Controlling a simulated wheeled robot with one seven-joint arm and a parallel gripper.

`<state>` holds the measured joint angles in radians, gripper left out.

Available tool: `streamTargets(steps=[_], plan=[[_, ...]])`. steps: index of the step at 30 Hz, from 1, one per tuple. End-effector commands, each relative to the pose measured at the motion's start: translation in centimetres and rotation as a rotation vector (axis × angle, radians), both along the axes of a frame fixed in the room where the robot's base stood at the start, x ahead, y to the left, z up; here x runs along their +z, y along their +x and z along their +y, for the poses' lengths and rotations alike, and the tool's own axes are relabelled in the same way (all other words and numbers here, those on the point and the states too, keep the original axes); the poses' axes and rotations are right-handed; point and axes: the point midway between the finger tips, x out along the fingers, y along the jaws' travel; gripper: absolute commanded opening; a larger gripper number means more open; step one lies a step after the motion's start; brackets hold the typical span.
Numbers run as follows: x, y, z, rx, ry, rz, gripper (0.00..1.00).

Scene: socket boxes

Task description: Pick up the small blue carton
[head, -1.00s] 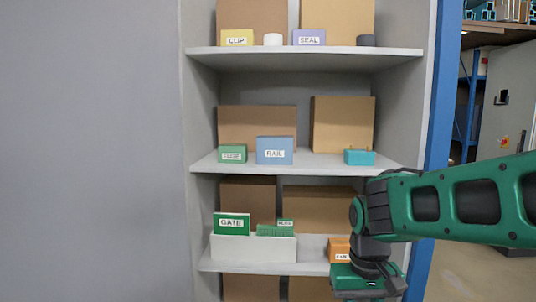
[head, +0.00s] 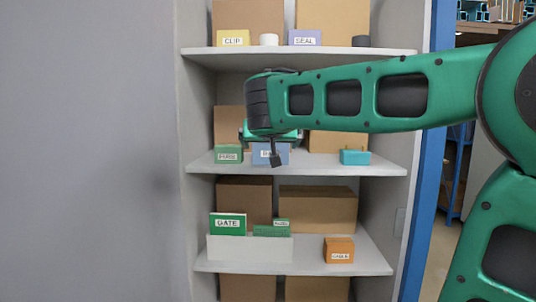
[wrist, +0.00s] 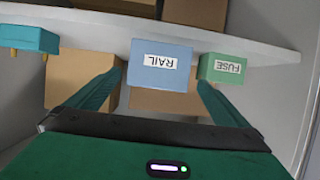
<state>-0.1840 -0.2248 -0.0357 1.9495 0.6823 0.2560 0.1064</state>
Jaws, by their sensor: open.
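The small blue carton, labelled RAIL, stands on the middle shelf. In the head view the blue carton (head: 284,156) is partly hidden behind my gripper (head: 274,150). In the wrist view the blue carton (wrist: 160,67) shows whole, with its label upside down. My gripper (wrist: 162,90) is open, its two fingers apart on either side of the carton's picture position. Nothing is between the fingers that I can see held. How far the fingertips are from the carton is hard to tell.
A green FUSE carton (head: 228,154) stands close to the left on the middle shelf (head: 330,169). A teal box (head: 355,157) stands to the right. Large brown boxes (head: 338,144) are behind. The upper shelf (head: 300,54) is above my gripper.

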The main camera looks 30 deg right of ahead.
Motion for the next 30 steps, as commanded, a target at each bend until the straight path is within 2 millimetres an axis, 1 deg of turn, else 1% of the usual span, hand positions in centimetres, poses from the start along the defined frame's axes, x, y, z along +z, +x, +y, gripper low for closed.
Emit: streamTargets(steps=[3, 7, 10, 17, 25, 27, 30], plan=[[-0.8, 1.4, -0.9, -0.001, -0.001, 0.003, 1.00], [-1.5, 2.8, -1.8, -0.001, -0.002, 0.002, 1.00], [-1.8, 3.5, -2.2, 0.001, 0.000, 0.003, 1.00], [-2.2, 4.4, -2.8, -0.001, -0.001, 0.004, 1.00], [-3.5, 7.2, -4.7, -0.002, 0.000, 0.005, 1.00], [-3.7, 7.7, -4.9, -0.001, 0.001, 0.004, 1.00], [-3.7, 7.9, -5.0, 0.000, 0.000, 0.002, 1.00]])
